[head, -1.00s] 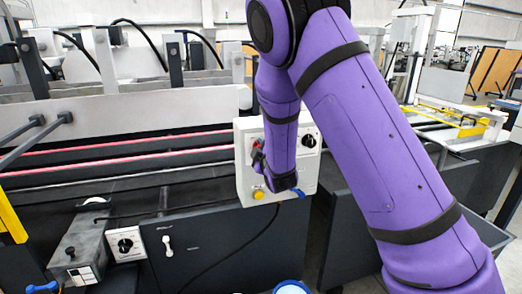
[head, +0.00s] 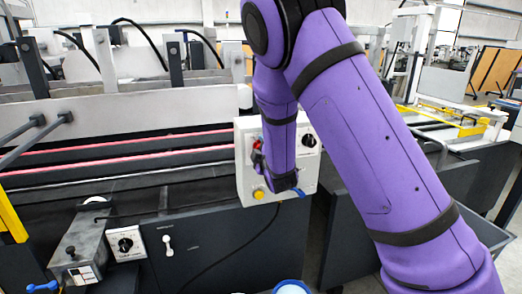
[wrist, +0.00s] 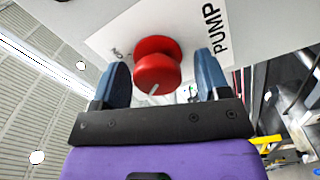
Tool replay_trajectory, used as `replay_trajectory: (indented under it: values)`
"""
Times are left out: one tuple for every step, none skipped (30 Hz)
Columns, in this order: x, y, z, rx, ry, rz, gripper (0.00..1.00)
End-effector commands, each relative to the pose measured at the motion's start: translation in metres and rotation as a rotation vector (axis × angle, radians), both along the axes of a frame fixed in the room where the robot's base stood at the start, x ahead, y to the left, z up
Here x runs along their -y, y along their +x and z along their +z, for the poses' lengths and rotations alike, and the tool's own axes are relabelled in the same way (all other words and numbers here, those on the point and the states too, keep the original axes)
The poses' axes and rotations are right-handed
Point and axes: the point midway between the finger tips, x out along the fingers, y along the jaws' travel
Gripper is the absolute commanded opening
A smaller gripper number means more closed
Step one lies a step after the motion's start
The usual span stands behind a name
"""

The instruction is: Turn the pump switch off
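The pump switch is a round red knob (wrist: 157,68) with a short white pointer mark, on a white plate lettered PUMP (wrist: 218,32). The pointer is slanted. My gripper (wrist: 162,60) is open, with one blue finger on each side of the knob. Gaps show between the fingers and the knob, so it is not gripped. In the head view the red knob (head: 257,146) shows on the left of the pale control box (head: 243,183), partly covered by my purple arm. My fingers are mostly hidden there.
The box also carries a black knob (head: 309,141) on the right and a yellow button (head: 258,195) below. A lower white panel with a black dial (head: 125,245) and a white toggle (head: 168,245) are at lower left. Machine rails run behind.

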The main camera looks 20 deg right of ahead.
Motion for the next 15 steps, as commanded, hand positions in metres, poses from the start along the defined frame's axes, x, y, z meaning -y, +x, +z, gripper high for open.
replay_trajectory:
  values:
    - [0.0,0.0,0.0,0.001,0.0,0.0,0.69]
    - [0.0,0.0,0.001,0.001,0.0,0.0,0.69]
    - [0.0,0.0,0.001,0.001,0.001,0.0,0.69]
    - [0.0,0.0,0.001,0.001,0.001,0.0,0.69]
    - [0.0,0.0,0.001,0.002,0.001,-0.001,0.69]
    - [0.0,0.0,0.001,0.002,0.001,-0.001,0.69]
    - [0.0,0.0,0.001,0.002,0.001,-0.001,0.69]
    - [0.0,-0.001,0.001,0.002,0.001,-0.001,0.69]
    - [0.0,-0.003,0.001,0.002,0.001,-0.001,0.69]
    - [0.0,-0.005,0.001,0.001,0.001,0.0,0.69]
    - [0.0,-0.007,0.001,0.001,0.001,0.0,0.69]
    - [0.0,-0.012,0.001,0.002,0.001,0.0,0.69]
    - [0.0,-0.016,0.001,0.001,0.001,0.001,0.69]
    - [0.0,-0.021,0.001,0.0,0.002,0.0,0.69]
    - [0.0,-0.028,0.001,0.001,0.002,0.0,0.69]
